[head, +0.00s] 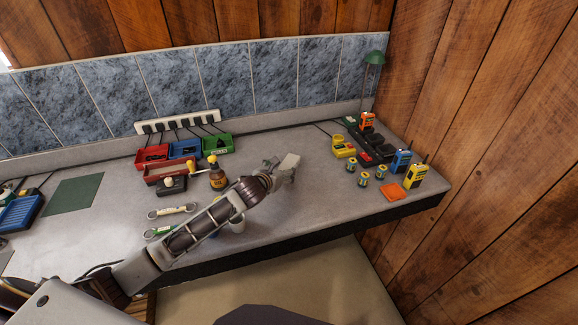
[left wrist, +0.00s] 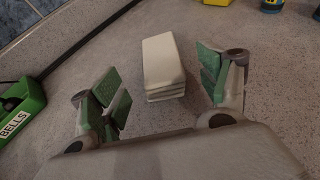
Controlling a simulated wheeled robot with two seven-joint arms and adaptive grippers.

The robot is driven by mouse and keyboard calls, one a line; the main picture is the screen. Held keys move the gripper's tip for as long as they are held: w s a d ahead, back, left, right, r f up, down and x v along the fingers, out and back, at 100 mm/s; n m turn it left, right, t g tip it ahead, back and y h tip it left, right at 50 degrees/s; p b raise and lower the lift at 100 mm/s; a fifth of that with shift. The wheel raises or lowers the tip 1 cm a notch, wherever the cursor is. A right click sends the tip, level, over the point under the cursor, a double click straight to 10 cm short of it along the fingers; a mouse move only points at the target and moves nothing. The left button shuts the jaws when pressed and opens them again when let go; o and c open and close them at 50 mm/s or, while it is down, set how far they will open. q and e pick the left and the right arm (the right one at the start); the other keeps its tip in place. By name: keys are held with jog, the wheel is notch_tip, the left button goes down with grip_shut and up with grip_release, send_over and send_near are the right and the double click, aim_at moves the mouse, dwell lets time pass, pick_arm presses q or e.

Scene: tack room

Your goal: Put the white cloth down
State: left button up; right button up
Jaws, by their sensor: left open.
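The white cloth (head: 291,161) is a small folded block on the grey counter. It also shows in the left wrist view (left wrist: 160,62), just ahead of the fingers, with its stacked folds facing me. My left gripper (head: 280,170) is open, its green-padded fingers apart on either side of the cloth's near end. In the left wrist view I see a gap between each finger and the cloth. The cloth appears to rest on the counter, though its underside is hidden. My right gripper is in neither view.
Left of the gripper stand a brown bottle (head: 217,178) and several small bins, including a green one (head: 217,145). To the right are small tins (head: 364,179), an orange radio (head: 367,121), a yellow radio (head: 415,176) and an orange pad (head: 392,191). Counter around the cloth is clear.

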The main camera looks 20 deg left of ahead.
aim_at(288, 164)
pick_arm(q)
jog(key=shift+w, duration=0.1)
dwell(0.3)
jog(key=shift+p+x, duration=0.45)
jog(key=shift+x, duration=2.1)
jog(key=shift+r, duration=0.1)
jog(key=c, duration=1.2)
jog(key=shift+r, duration=0.15)
jog(key=shift+r+b, duration=0.3)
jog(key=shift+r, duration=4.55)
